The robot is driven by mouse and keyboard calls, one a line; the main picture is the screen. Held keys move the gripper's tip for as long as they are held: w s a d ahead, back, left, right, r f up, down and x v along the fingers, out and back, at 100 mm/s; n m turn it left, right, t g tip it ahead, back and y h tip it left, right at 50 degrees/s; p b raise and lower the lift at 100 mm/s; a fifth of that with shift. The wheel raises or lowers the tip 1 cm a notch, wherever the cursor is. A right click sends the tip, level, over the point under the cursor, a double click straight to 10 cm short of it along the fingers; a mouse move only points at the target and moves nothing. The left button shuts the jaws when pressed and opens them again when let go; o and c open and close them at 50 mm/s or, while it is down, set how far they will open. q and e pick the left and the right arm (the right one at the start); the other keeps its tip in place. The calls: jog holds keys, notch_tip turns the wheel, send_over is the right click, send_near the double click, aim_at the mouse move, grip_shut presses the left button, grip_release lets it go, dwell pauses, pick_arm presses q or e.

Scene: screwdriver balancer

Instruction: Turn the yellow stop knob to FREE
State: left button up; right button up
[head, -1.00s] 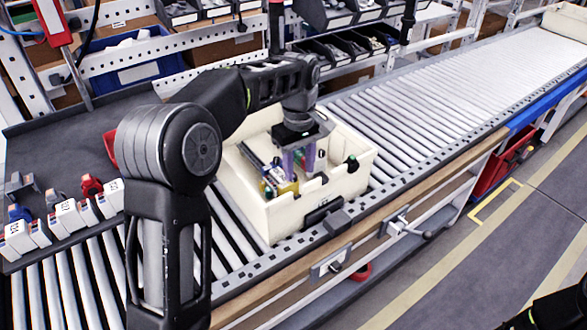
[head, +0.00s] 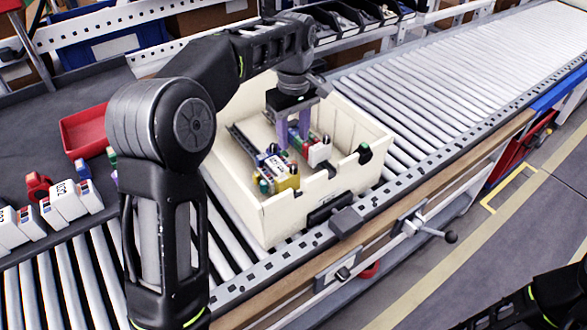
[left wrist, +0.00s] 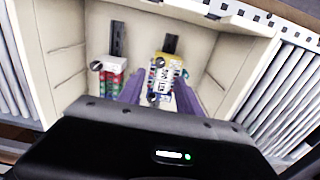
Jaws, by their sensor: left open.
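A yellow-and-white block (head: 289,183) with printed labels sits in the cream bin (head: 290,218). It also shows in the left wrist view (left wrist: 170,72), with a small round grey knob (left wrist: 153,97) at its near end. I cannot make out which marking the knob points to. A white, red and green block (head: 319,152) stands beside it, also seen in the left wrist view (left wrist: 113,66). My left gripper (head: 294,143) is open and points down into the bin. My right gripper is not visible.
The bin stands on the roller conveyor (head: 440,90), its walls around the blocks. A red tray (head: 85,130) and several white units (head: 68,199) lie left. Part of my right arm shows lower right.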

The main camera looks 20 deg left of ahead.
aim_at(294, 166)
pick_arm(q)
jog(key=shift+f+b, duration=0.45)
jog(key=shift+f, duration=0.3)
notch_tip(294, 166, down, 8)
jog(key=shift+r, duration=0.15)
grip_shut()
dwell(0.5)
